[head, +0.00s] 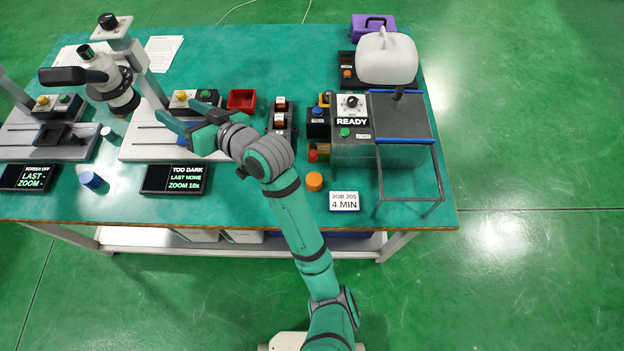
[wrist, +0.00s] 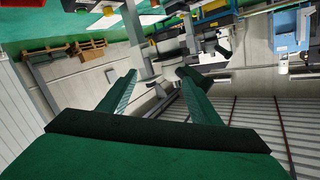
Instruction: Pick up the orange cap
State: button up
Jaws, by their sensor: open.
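The orange cap (head: 314,181) stands on the green table (head: 250,50) near its front edge, to the left of the white "JOB 205 4 MIN" card (head: 344,201). My gripper (head: 166,122) is up and to the left of the cap, over the microscope stand area, with its fingers pointing left. Its two fingers are apart and nothing is between them. In the wrist view my gripper (wrist: 158,78) also shows open and empty, facing away across the room. The cap does not show in the wrist view.
A grey machine marked READY (head: 352,122) with a blue-rimmed tank stands right of the cap. Small coloured boxes (head: 318,122) stand behind it. Left are microscope stands, a dark display (head: 176,179) and a blue cap (head: 91,179).

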jog(key=n+g, duration=0.1)
jog(key=n+g+h, duration=0.4)
jog(key=g+h, duration=0.4)
jog(key=h, duration=0.6)
send_over(315, 180)
notch_tip(315, 180, down, 12)
jog(key=f, duration=0.4)
jog(key=shift+s+a+f, duration=0.15)
jog(key=shift+a+f, duration=0.1)
jog(key=shift+d+f, duration=0.15)
jog(key=shift+f, duration=0.3)
jog(key=shift+w+f, duration=0.2)
jog(key=shift+f, duration=2.35)
jog(key=shift+w+d, duration=0.1)
jog(key=shift+w, duration=0.05)
jog(key=c, duration=1.1)
